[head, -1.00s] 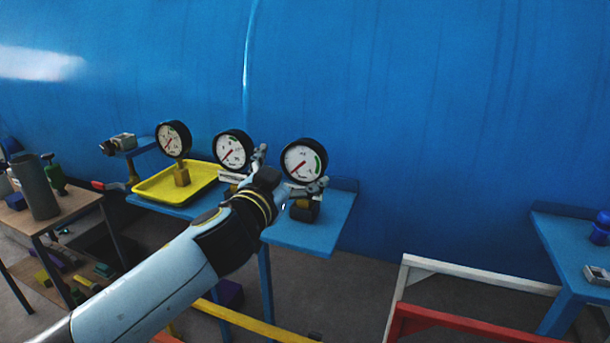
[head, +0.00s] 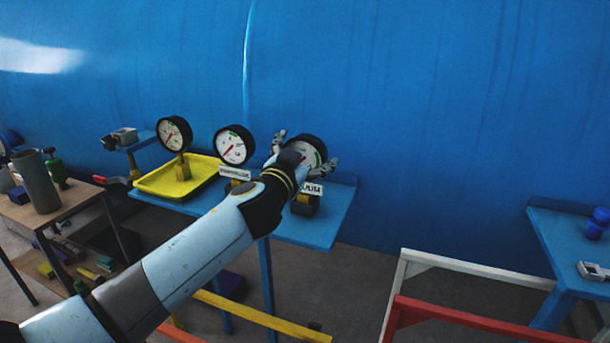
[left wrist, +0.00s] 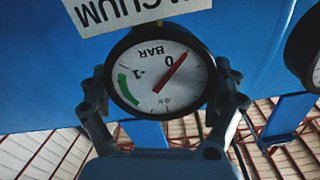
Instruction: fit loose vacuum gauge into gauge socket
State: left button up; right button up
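The vacuum gauge (head: 315,146), a round white dial with a black rim, stands upright above a dark socket block (head: 305,208) at the right of the blue bench. A white label (head: 313,188), reading VACUUM in the left wrist view (left wrist: 130,10), sits by its base. My left gripper (head: 305,150) is in front of the dial with its fingers spread, one on each side. In the left wrist view the dial (left wrist: 160,72) lies between the fingers, and they look apart from its rim. My right gripper is out of view.
A second gauge (head: 234,146) stands close on the left with its own label. A third gauge (head: 174,134) stands in a yellow tray (head: 150,187). A brown table (head: 75,200) is at left. White (head: 480,268) and red rails (head: 460,318) stand at front right.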

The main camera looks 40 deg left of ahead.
pick_arm(q)
jog(key=c, duration=0.9)
